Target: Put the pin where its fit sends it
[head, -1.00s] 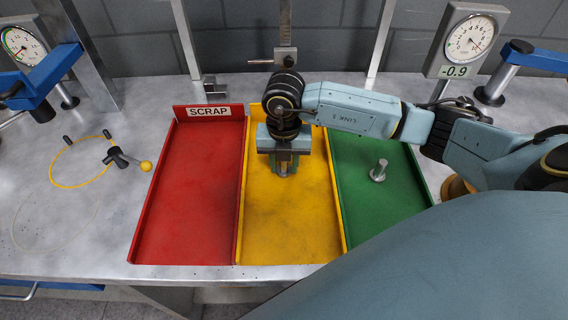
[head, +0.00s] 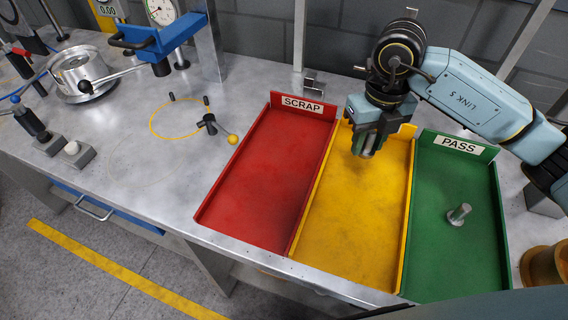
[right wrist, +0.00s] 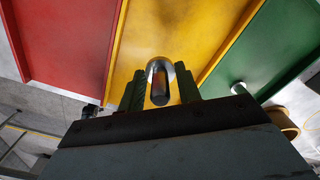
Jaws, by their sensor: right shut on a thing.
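My right gripper (head: 368,150) is shut on a shiny steel pin (right wrist: 160,72), which shows between the fingers in the right wrist view. The gripper points down over the back part of the yellow tray (head: 352,235). In the head view the fingers hide most of the held pin, and I cannot tell its height above the tray. The red tray (head: 265,160), labelled SCRAP, is empty. My left gripper is not in view.
A yellow ring (head: 152,128) and a black lever with a yellow knob (head: 232,139) are left of the red tray. A dial gauge (head: 162,10) and a blue bracket (head: 160,45) stand behind. A brass-coloured cup (head: 545,266) is beside the green tray.

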